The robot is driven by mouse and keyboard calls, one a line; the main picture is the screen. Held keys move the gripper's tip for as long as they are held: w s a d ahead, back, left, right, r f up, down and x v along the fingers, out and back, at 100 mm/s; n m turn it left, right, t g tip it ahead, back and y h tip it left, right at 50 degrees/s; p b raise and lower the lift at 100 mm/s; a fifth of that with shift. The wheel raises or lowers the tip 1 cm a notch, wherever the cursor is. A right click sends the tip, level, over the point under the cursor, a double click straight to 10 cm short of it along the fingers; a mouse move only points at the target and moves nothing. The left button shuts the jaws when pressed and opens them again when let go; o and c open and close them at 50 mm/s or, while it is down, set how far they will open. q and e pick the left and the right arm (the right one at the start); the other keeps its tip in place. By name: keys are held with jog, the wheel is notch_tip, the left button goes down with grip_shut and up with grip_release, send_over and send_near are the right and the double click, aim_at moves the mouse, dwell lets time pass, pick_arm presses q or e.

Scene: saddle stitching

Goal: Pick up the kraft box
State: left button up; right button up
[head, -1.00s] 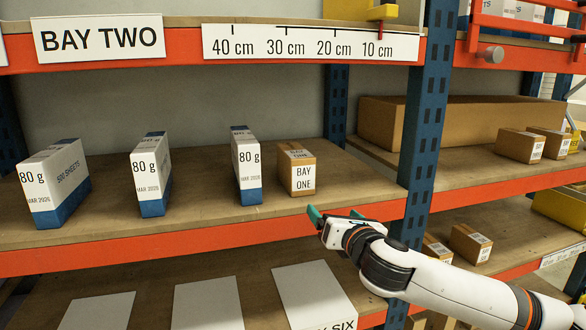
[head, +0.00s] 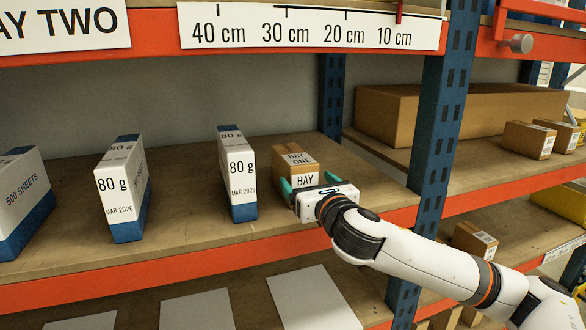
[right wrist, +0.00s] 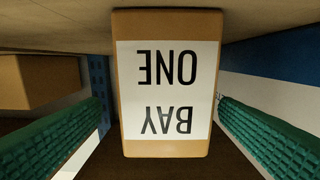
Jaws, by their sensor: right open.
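The kraft box (head: 296,160) stands on the middle shelf, with a white label reading BAY ONE. My right gripper (head: 306,187) is in front of it, its green fingers apart, one on each side of the box's front. In the right wrist view the box (right wrist: 167,146) appears upside down between the two green ribbed fingers, with a visible gap on each side. The lower part of the box's front is hidden by the gripper in the head view. My left gripper is not in view.
A white and blue paper pack (head: 238,175) stands close left of the kraft box; another pack (head: 124,190) is further left. A blue upright post (head: 436,130) is to the right.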

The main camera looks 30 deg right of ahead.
jog(key=shift+x, duration=0.8)
jog(key=x, duration=0.1)
jog(key=p+x, duration=0.2)
jog(key=x, duration=0.1)
jog(key=shift+w+a+f, duration=0.2)
jog(key=shift+a, duration=0.05)
jog(key=shift+w+f, duration=0.1)
jog(key=shift+w, duration=0.2)
jog(key=shift+s, duration=0.15)
jog(key=c, duration=1.3)
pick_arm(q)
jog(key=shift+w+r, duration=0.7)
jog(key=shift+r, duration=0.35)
pick_arm(e)
jog(key=shift+d, duration=0.1)
jog(key=shift+c, duration=0.9)
jog(key=shift+r, duration=0.25)
